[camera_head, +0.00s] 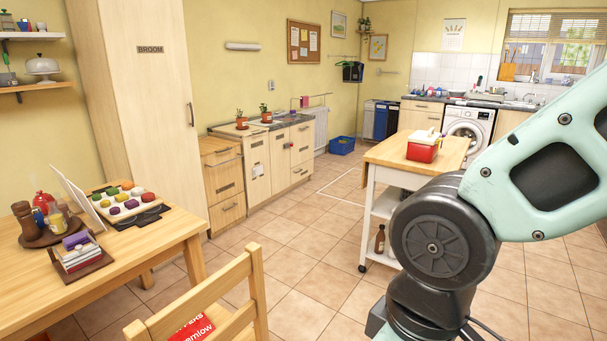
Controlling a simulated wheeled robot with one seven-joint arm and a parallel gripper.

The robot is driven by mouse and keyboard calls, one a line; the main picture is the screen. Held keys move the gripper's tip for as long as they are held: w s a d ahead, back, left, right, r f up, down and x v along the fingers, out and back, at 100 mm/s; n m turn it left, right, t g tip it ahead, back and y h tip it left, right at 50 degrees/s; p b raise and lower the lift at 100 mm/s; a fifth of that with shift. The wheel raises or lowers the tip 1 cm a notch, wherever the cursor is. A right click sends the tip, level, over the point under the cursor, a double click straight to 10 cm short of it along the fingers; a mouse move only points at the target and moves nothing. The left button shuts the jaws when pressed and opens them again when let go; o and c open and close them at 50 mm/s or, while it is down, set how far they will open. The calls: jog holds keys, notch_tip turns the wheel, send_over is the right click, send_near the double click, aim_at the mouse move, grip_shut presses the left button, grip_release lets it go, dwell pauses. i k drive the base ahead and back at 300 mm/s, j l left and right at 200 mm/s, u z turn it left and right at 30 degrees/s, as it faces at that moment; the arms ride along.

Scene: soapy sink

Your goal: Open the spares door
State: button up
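No door with a readable SPARES label shows. A row of low wooden cabinets (256,178) stands against the yellow back wall, with small dark labels too small to read. Its doors and drawers look closed. A tall pale cabinet (160,90) at the left is labelled BROOM; its door looks closed and has a dark vertical handle (191,115) on the right side. My gripper is out of view; only my arm's links show at the right, in front of part of the room.
A wooden table (150,245) with a tray of coloured pieces and a chair (205,300) stand at the front left. A wheeled trolley (375,160) with a red box (422,151) stands mid-right. Tiled floor (290,240) between chair, low cabinets and trolley is clear.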

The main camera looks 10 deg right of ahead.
aim_at(304, 172)
jog(key=i+l+z, duration=0.3)
jog(key=i+z, duration=0.3)
jog(key=i, duration=0.25)
jog(key=i+u, duration=0.15)
jog(key=i, duration=0.35)
jog(key=i+l+u, duration=0.1)
jog(key=i, duration=0.35)
jog(key=i+l+u, duration=0.15)
jog(key=i, duration=0.3)
jog(key=i+j+u, duration=0.2)
jog(key=i+u, duration=0.25)
jog(key=i, duration=0.65)
jog(key=i+l+u, duration=0.15)
jog(key=i+u, duration=0.25)
jog(key=i, duration=0.65)
jog(key=i+l+z, duration=0.25)
jog(key=i, duration=0.45)
jog(key=i+j+z, duration=0.25)
jog(key=i, duration=0.5)
jog(key=i+z, duration=0.25)
jog(key=i, duration=0.45)
jog(key=i+l+u, duration=0.1)
jog(key=i, duration=0.3)
jog(key=i+l+u, duration=0.15)
jog(key=i, duration=0.25)
jog(key=i+l+u, duration=0.1)
jog(key=i, duration=0.3)
jog(key=l, duration=0.1)
